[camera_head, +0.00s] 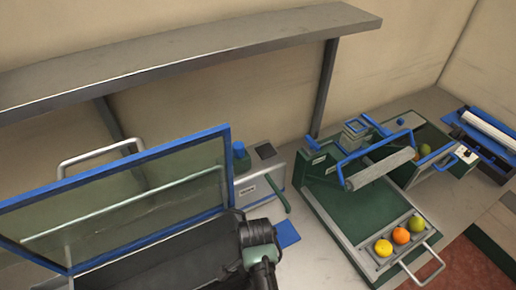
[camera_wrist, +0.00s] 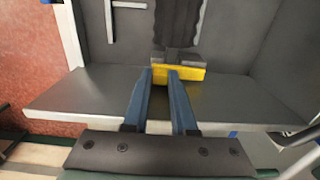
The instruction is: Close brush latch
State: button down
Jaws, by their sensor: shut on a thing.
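In the wrist view, a yellow latch piece (camera_wrist: 190,73) sits at the back edge of a grey ledge (camera_wrist: 85,93). A dark ribbed strip that looks like a brush (camera_wrist: 178,28) stands upright behind it, with small grey blocks at its foot. My gripper (camera_wrist: 162,72) has its two blue fingers close together, shut on the yellow piece, which sticks out to the right of them. In the head view, my wrist (camera_head: 258,236) is at the right end of a dark trough (camera_head: 160,262). The fingertips and the latch are hidden there.
A blue-framed clear lid (camera_head: 130,195) stands raised over the trough. A grey box with a green handle (camera_head: 262,180) is just behind my wrist. To the right are a green tray (camera_head: 355,210) with a roller and three fruits, and another bin (camera_head: 425,140). A shelf (camera_head: 190,55) spans above.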

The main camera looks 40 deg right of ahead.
jog(key=c, duration=0.7)
grip_release()
jog(key=shift+f, duration=0.1)
notch_tip(320, 180, up, 13)
jog(key=shift+s+r, duration=0.1)
jog(key=shift+s, duration=0.05)
dwell(0.3)
